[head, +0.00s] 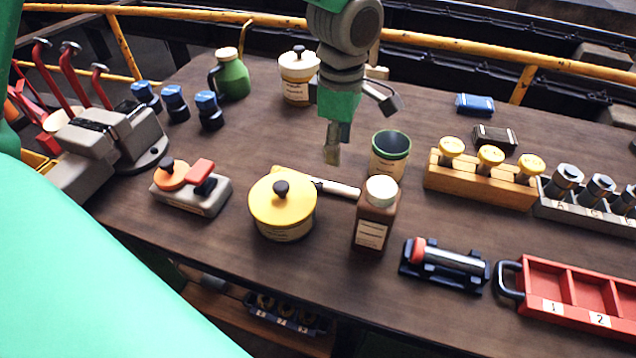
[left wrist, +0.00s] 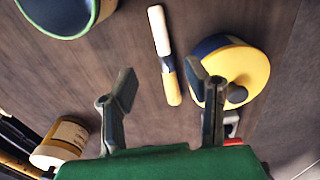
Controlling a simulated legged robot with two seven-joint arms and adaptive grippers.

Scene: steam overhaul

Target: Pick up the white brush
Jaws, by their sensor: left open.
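The white brush (head: 340,189) lies on the table between a yellow-lidded pot (head: 282,205) and a brown bottle with a white cap (head: 370,225). The left wrist view shows its white handle (left wrist: 158,30), dark collar and yellowish bristle end beside the yellow-lidded pot (left wrist: 245,70). The pot hides part of it in the head view. My left gripper (head: 362,125) points down above the table, behind the brush, with its fingers apart and nothing between them. In the left wrist view the brush shows beyond the gap of my left gripper (left wrist: 160,72). My right gripper is not in view.
A green-rimmed pot (head: 390,152) stands close right of the gripper. A wooden rack with yellow knobs (head: 480,182) and a red tray (head: 570,292) are on the right. A grey block with orange and red knobs (head: 192,190) is on the left. The table behind the yellow-lidded pot is clear.

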